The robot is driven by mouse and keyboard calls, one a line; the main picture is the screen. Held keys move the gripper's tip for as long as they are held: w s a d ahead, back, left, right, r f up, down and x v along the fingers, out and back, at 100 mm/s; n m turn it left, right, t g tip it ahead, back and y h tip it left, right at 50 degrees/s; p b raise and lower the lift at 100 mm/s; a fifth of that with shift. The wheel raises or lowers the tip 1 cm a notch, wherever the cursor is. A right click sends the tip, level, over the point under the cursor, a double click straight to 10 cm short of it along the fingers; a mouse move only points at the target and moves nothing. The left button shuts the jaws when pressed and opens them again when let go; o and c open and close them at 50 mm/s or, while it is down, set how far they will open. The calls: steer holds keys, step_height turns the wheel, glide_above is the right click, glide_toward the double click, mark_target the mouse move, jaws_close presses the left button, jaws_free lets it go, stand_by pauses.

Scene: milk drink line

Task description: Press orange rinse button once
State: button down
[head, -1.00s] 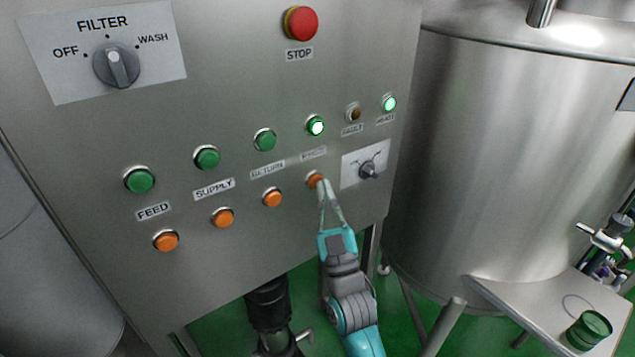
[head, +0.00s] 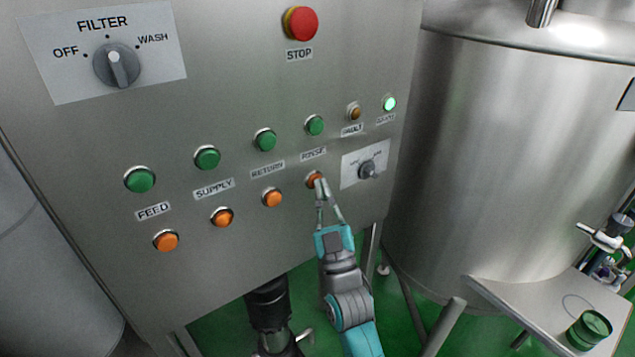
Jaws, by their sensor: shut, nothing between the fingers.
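The orange rinse button (head: 312,178) is on the steel control panel, below the label RINSE (head: 313,153) and the green rinse button (head: 315,125), which is unlit. My gripper (head: 319,183) is shut and empty, with its fingertips at the right side of the orange rinse button, covering part of it. I cannot tell whether the tips touch the button or how far it is pushed in.
Other orange buttons (head: 272,198) and green buttons (head: 265,139) lie to the left. The red STOP button (head: 300,23) is above. A steel tank (head: 500,150) stands right.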

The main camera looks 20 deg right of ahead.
steer(key=shift+s+d, duration=0.25)
steer(key=shift+s, duration=0.6)
steer(key=shift+s+d, duration=0.25)
steer(key=shift+s, duration=0.55)
steer(key=shift+s+d, duration=0.3)
steer(key=shift+s, duration=0.45)
steer(key=shift+s+d, duration=0.25)
steer(key=shift+s, duration=0.55)
steer(key=s+f+m+g, duration=0.1)
steer(key=s+f+g, duration=0.3)
steer(key=s+f, duration=0.9)
steer(key=s+f+m+g, duration=0.2)
steer(key=s+f+g, duration=0.2)
steer(key=s+f, duration=0.85)
steer(key=s+r+g, duration=0.1)
steer(key=s+g, duration=0.2)
steer(key=s, duration=1.2)
steer(key=shift+s+a+m+g, duration=0.2)
steer(key=shift+s+m+g, duration=0.1)
steer(key=shift+m+g, duration=0.1)
